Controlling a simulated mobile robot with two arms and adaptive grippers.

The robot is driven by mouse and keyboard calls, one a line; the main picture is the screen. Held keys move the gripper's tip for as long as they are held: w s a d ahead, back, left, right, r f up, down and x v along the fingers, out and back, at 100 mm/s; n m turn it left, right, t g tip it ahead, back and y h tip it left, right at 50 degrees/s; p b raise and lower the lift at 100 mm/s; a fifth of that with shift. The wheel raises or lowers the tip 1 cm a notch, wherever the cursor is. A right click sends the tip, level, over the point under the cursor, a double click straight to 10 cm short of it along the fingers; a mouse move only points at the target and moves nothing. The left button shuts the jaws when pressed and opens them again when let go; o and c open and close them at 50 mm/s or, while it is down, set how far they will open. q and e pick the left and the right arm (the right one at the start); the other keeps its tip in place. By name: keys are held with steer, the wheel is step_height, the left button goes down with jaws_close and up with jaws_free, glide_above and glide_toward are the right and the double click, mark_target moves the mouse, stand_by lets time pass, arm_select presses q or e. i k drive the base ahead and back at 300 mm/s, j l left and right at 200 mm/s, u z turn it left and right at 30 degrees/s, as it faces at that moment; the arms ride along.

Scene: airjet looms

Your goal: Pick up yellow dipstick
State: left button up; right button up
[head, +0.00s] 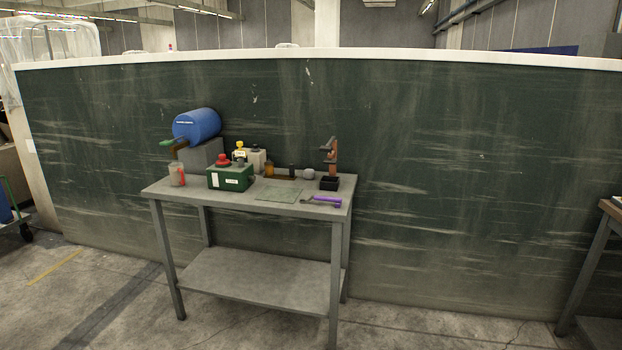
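A small yellow piece (240,147), which may be the yellow dipstick's top, stands upright among the items on the grey workbench (250,203). It rises behind a green box (230,179) and beside a red cap (222,160) on that box. Its lower part is hidden or too small to make out, so I cannot tell whether it sits in the green box or in the beige container (257,158) behind. Neither of my grippers is in view.
A blue drum (197,125) lies on a grey block at the bench's left. A clear container (177,175), an amber bottle (269,169), a black tray (330,184), a reddish-brown stand (333,157) and a purple-handled tool (327,202) are also there. Floor is open in front.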

mark_target(240, 153)
steer(key=i+l+u, duration=0.1)
steer(key=i+u, duration=0.2)
steer(key=i, duration=0.15)
steer(key=i+l+u, duration=0.3)
steer(key=i, duration=0.2)
